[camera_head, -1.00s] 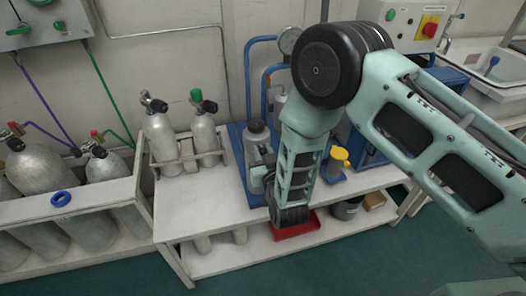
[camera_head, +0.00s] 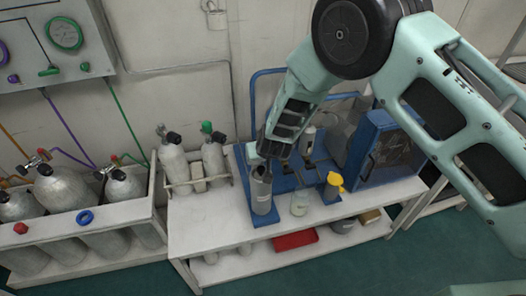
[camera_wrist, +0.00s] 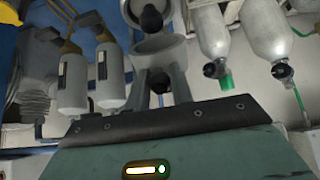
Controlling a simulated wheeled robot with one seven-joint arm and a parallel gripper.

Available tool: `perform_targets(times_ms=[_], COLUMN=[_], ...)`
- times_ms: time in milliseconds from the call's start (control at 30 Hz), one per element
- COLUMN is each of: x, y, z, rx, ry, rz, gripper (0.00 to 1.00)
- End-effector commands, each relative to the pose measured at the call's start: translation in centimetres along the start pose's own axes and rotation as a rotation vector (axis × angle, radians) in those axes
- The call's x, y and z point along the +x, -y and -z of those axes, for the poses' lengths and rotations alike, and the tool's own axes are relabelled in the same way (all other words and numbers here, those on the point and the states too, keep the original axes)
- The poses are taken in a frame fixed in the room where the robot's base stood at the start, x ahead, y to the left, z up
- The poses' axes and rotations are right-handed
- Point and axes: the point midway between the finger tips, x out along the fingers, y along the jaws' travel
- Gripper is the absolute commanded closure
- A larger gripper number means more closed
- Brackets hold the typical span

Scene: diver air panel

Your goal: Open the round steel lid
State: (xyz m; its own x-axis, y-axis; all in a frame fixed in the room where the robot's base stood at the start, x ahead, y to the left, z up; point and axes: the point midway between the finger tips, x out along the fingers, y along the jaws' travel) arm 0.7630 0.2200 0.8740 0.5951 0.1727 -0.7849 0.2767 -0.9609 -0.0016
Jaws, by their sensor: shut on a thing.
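A grey upright canister (camera_head: 262,193) stands at the front left of the blue stand on the white bench. My gripper (camera_head: 262,156) is at its top, coming down from the upper right in the head view. In the wrist view, my gripper (camera_wrist: 161,86) is shut, its fingers reaching to a round grey steel lid (camera_wrist: 160,47) and seeming to hold it at its edge. A dark round part shows just beyond the lid. My gripper and wrist hide most of the canister's top in the head view, so how far the lid stands open cannot be told.
Two grey cylinders (camera_head: 194,163) stand in a rack left of the canister. A clear jar (camera_head: 300,203) and a yellow-topped bottle (camera_head: 332,187) stand to its right, before a blue cabinet (camera_head: 385,150). A red tray (camera_head: 295,240) lies on the lower shelf. The front left bench top is clear.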

Motion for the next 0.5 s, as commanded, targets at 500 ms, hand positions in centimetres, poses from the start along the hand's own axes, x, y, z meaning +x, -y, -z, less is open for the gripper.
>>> perform_targets(times_ms=[500], x=[0.7], y=[0.1], z=[3.4], rx=[-0.008], ry=[0.169], rz=[-0.003], gripper=[1.00])
